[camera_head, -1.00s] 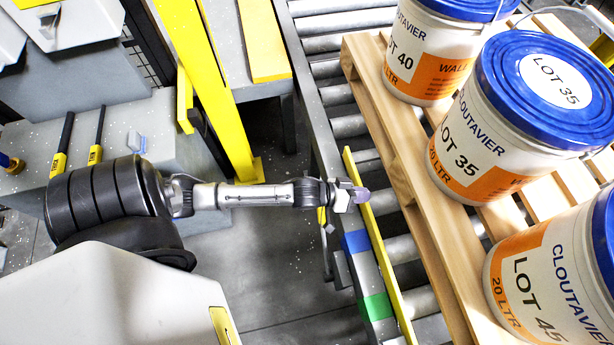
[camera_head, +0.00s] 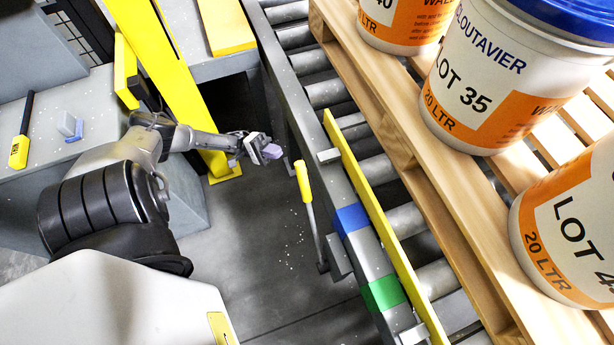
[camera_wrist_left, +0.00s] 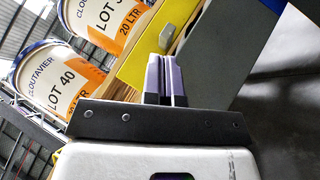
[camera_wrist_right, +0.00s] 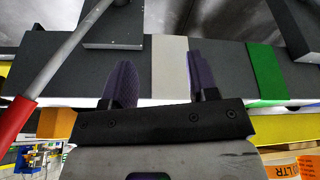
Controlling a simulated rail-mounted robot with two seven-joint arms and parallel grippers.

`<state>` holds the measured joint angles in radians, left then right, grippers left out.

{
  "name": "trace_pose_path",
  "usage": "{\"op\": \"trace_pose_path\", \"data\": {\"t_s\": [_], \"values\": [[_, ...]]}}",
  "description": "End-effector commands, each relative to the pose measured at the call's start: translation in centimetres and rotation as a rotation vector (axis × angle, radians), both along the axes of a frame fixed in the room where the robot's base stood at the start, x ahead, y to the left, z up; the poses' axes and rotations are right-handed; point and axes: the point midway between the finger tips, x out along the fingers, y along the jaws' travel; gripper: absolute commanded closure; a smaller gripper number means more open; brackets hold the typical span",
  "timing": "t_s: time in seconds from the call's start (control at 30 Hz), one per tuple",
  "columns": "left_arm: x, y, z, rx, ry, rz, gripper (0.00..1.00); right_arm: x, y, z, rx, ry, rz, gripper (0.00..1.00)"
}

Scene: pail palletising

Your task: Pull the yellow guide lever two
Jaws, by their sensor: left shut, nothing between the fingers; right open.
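A lever with a yellow handle (camera_head: 304,182) stands beside the conveyor frame in the head view, its thin grey rod running down to a pivot near the frame's side. My left gripper (camera_head: 268,152) is shut and empty, up and left of the handle and apart from it. In the left wrist view its fingers (camera_wrist_left: 165,78) are together, in front of a yellow guide rail (camera_wrist_left: 145,60). My right gripper (camera_wrist_right: 162,85) is open and empty in its wrist view, facing the frame. A red-handled lever (camera_wrist_right: 15,120) with a grey rod is at that view's left.
The long yellow guide rail (camera_head: 375,205) runs along the roller conveyor, beside a wooden pallet (camera_head: 415,190) with pails, including the LOT 35 pail (camera_head: 485,80). Blue (camera_head: 351,218) and green (camera_head: 383,293) marks are on the frame. A yellow post (camera_head: 180,70) stands behind my left arm. Open floor lies left of the lever.

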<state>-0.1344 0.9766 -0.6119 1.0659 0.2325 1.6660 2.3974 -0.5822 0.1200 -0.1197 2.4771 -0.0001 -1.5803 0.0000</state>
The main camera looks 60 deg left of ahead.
Motion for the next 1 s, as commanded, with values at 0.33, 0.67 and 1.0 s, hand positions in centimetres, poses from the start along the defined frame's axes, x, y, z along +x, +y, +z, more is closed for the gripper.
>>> {"op": "trace_pose_path", "data": {"t_s": [0.33, 0.67, 1.0], "values": [[-1.5, -0.5, -0.6, -0.054, 0.079, -0.095, 1.0, 0.1, 0.1, -1.0, 0.002, -0.005, 0.0, 0.46], [1.5, -5.6, 1.9, -0.054, 0.075, -0.093, 1.0, 0.1, 0.1, -1.1, 0.002, -0.007, 0.001, 0.46], [1.6, -9.1, 3.9, -0.053, 0.078, -0.091, 1.0, 0.2, 0.0, -1.4, 0.001, -0.007, 0.0, 0.46]]}}
